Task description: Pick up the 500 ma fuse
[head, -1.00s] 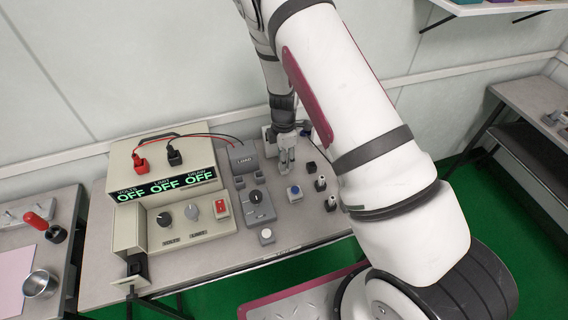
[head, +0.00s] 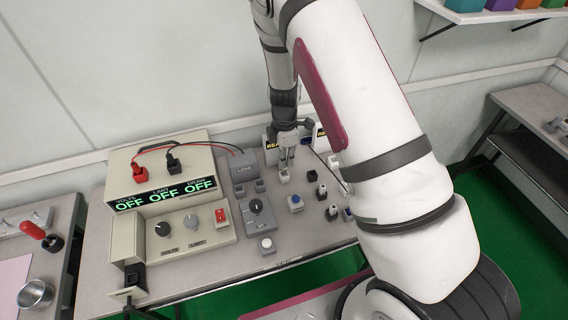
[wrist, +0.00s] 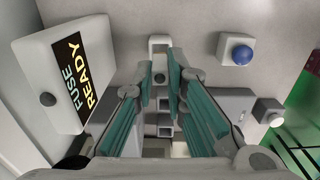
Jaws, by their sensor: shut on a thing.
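My gripper (head: 287,158) points down above the back right of the bench. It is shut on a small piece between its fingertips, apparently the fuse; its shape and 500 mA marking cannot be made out. In the wrist view the teal-padded fingers (wrist: 161,75) reach forward with a narrow gap between the tips. A small white block (head: 284,176) stands just below the fingertips; it also shows in the wrist view (wrist: 160,43).
A power supply (head: 165,175) showing OFF stands on the left, with a red and a black plug. A grey load unit (head: 244,170), a rotary switch box (head: 258,210) and a blue button (head: 295,202) are near. Small black-and-white pieces (head: 322,191) stand to the right.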

